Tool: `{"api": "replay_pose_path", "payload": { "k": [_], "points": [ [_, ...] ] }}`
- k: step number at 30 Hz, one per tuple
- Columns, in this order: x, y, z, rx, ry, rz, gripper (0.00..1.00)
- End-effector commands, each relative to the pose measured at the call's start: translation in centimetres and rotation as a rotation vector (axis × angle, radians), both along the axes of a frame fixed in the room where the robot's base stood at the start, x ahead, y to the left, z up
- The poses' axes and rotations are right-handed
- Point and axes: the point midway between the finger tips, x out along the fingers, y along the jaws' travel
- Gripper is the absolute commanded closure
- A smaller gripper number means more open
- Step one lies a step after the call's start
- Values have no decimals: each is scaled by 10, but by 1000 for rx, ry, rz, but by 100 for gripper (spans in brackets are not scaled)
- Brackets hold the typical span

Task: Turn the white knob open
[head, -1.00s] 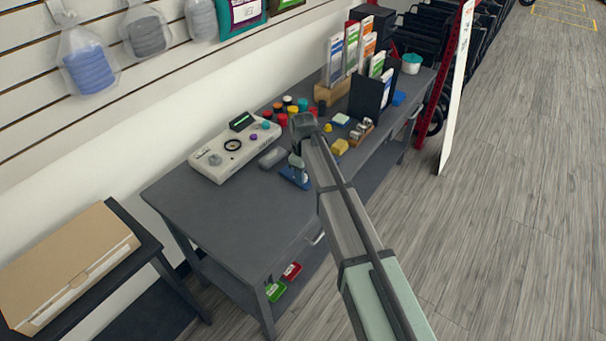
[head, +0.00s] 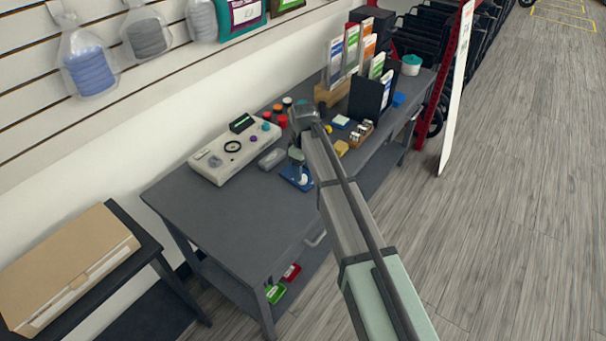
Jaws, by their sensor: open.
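A blue fixture (head: 292,179) stands on the grey workbench, with a small white part (head: 302,180) on it that looks like the white knob. Its turn position is too small to tell. My gripper (head: 296,163) points down just above and behind this fixture, apart from it as far as I can see. Its jaws are open and appear empty; the fingertips are small and partly hidden. My arm reaches in from the lower right.
A white control box (head: 225,160) with several knobs stands left of the gripper. A grey block (head: 271,159), coloured caps (head: 280,117), a yellow block (head: 341,147) and a brochure holder (head: 369,95) are nearby. The bench's front left (head: 230,215) is clear.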

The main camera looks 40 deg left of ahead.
Motion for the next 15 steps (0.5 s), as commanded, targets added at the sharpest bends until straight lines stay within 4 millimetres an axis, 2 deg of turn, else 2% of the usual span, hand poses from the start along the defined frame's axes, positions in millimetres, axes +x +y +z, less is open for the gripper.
{"api": "replay_pose_path", "payload": {
  "k": [3,9,15],
  "points": [
    [0,0,24,2,-2,0,39],
    [0,1,60,1,-1,0,39],
    [0,0,87,1,-1,0,39]
  ]
}}
